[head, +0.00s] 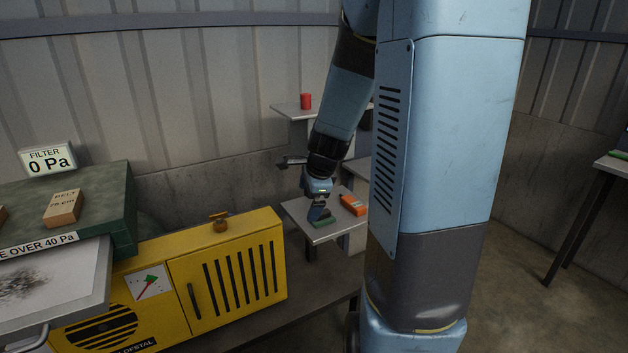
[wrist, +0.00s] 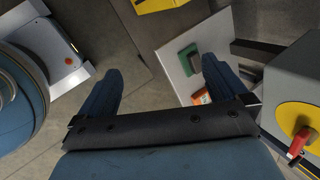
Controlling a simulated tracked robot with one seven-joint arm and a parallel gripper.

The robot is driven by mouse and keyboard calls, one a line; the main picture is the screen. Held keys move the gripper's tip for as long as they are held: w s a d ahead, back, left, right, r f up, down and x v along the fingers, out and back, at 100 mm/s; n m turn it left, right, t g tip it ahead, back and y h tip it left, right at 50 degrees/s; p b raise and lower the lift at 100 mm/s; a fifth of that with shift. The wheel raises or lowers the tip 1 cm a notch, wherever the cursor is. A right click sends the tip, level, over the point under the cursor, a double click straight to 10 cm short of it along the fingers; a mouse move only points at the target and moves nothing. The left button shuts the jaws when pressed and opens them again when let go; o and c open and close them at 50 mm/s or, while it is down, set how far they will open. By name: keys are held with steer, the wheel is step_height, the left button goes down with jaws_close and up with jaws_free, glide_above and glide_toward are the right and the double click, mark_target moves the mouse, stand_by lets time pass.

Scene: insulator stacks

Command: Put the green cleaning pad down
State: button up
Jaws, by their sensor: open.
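The green cleaning pad (head: 323,222) lies flat on a small grey shelf (head: 298,213). It also shows in the wrist view (wrist: 188,58), on the pale plate just left of my right-hand finger. My gripper (head: 319,211) points down at the pad in the head view. In the wrist view my gripper (wrist: 162,66) has its two blue fingers wide apart, with nothing held between them. I cannot tell whether a finger still touches the pad.
An orange device (head: 353,204) lies on the same shelf, right of the pad. A higher shelf (head: 291,111) bears a red object (head: 306,101). A yellow machine (head: 225,275) stands left of the shelf. In the wrist view a grey box with a red handle (wrist: 300,140) is at the right.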

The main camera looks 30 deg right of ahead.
steer(key=s+a+r+n, duration=0.4)
steer(key=s+r+n, duration=0.4)
steer(key=s+n, duration=0.2)
steer(key=s+a+r+n, duration=0.5)
steer(key=s+r+n, duration=0.3)
steer(key=s+n, duration=0.2)
steer(key=shift+r+t, duration=0.35)
steer(key=shift+t, duration=0.05)
steer(key=shift+a, duration=0.1)
steer(key=shift+c, duration=0.3)
